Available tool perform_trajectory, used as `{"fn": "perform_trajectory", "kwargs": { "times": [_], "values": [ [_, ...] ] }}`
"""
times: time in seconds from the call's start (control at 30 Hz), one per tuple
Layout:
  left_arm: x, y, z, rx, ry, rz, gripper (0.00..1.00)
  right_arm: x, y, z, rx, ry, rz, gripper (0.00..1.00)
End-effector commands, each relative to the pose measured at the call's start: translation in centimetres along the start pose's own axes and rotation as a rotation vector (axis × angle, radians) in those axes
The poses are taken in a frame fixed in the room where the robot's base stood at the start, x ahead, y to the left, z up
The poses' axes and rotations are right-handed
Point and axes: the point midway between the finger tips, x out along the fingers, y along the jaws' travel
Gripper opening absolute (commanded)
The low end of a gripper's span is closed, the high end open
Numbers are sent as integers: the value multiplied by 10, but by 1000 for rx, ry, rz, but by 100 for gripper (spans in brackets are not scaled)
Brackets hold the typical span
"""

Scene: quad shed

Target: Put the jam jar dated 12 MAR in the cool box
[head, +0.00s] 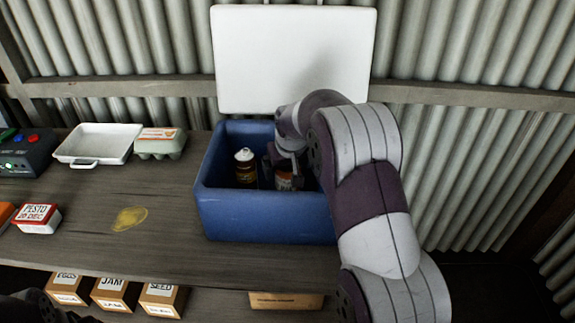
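The blue cool box (265,216) stands on the bench with its white lid (292,60) raised behind it. My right arm reaches into the box from the right. My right gripper (284,168) is inside it, at a jar with an orange-red label (285,184). The arm and gripper cover much of this jar, so I cannot read a date or tell whether the fingers are closed on it. A bottle-like container with a white top (245,168) stands upright inside, to the left. A dark part of my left arm shows at the bottom left corner; its finger state is unclear.
A white tray (84,153), an egg carton (160,142) and a dark box with coloured buttons (27,152) stand at the back left. A pesto box (39,218) is at the left. A yellow stain (129,219) marks clear bench. Labelled boxes (113,295) sit below.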

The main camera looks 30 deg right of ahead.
Motion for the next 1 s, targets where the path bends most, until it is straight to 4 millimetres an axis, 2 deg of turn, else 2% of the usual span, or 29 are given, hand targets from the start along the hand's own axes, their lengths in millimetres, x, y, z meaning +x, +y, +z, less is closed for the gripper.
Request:
{"fn": "perform_trajectory", "kwargs": {
  "times": [0.13, 0.4, 0.5, 0.63, 0.9, 0.97, 1.0],
  "values": [
    [-4, 0, 0, 0, 0, 0, 100, -19, 0, -3, 0, 4, 0, 100],
    [-12, 0, -1, 0, 0, 0, 100, -91, 0, -3, 0, 5, 0, 100],
    [-13, 0, -2, 0, 0, 0, 100, -109, 0, -2, 0, 3, 0, 100],
    [-14, 0, -2, 0, 0, 0, 100, -121, 0, -2, 0, 2, 0, 100],
    [-14, 0, -2, 0, 0, 0, 100, -123, 0, -1, 0, 1, 0, 100],
    [-20, 0, -2, 0, 0, 0, 100, -127, -1, -1, -2, -3, -2, 100],
    [-31, 0, -4, 0, -1, 0, 100, -136, -6, 0, -8, -12, -9, 100]
  ]
}}
